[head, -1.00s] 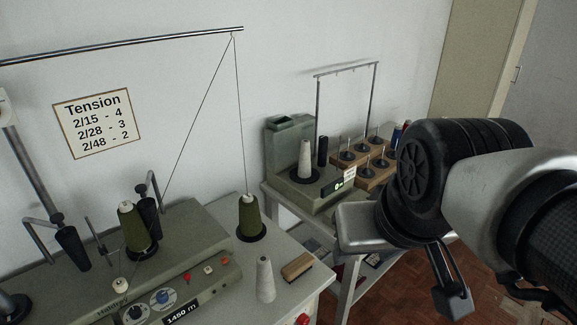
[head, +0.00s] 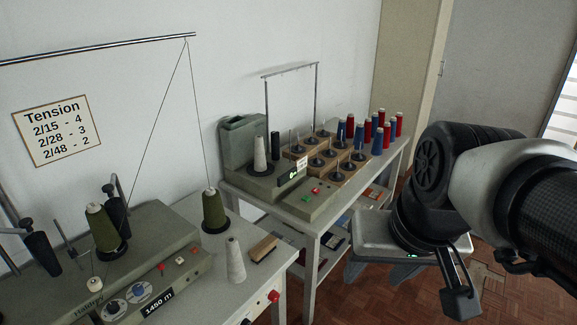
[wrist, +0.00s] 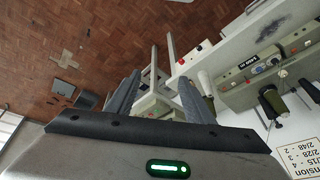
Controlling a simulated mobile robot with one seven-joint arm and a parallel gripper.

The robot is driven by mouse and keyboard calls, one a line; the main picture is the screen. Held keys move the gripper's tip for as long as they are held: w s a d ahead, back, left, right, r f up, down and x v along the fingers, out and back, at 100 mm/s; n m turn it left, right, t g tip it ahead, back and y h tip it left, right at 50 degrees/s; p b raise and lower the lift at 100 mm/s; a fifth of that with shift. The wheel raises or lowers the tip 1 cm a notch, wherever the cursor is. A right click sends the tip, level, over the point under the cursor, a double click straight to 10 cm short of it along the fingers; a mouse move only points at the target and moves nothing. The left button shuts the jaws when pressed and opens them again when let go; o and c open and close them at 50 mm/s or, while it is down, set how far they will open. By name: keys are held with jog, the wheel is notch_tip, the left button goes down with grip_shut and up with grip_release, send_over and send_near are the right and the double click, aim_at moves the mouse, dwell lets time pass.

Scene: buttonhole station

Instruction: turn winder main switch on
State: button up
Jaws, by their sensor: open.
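The winder (head: 150,250) stands on the near table at the lower left, with dials, small red and pale buttons and a "1450 m" display. It also shows at the right of the wrist view (wrist: 265,55). A red knob (head: 273,297) sits on the table's front, near its right corner. I cannot tell for sure that it is the main switch, or whether it is on or off. My gripper (wrist: 158,97) is open and empty in the wrist view, its fingers well apart. In the head view my arm is at the right, apart from the winder.
A second table (head: 335,215) behind holds a grey machine (head: 300,200) with red and green buttons, and several red and blue cones.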

jog(key=w+a+f+m+g+y+b, duration=0.2)
jog(key=a+f+g+y+b, duration=0.15)
jog(key=f, duration=0.55)
jog(key=m+t+y+b, duration=1)
jog(key=m+b, duration=0.4)
jog(key=m, duration=1.1)
send_near(277, 299)
jog(key=b+x, duration=0.1)
jog(key=x, duration=0.8)
jog(key=shift+r, duration=0.15)
jog(key=c, duration=1)
jog(key=shift+c, duration=0.2)
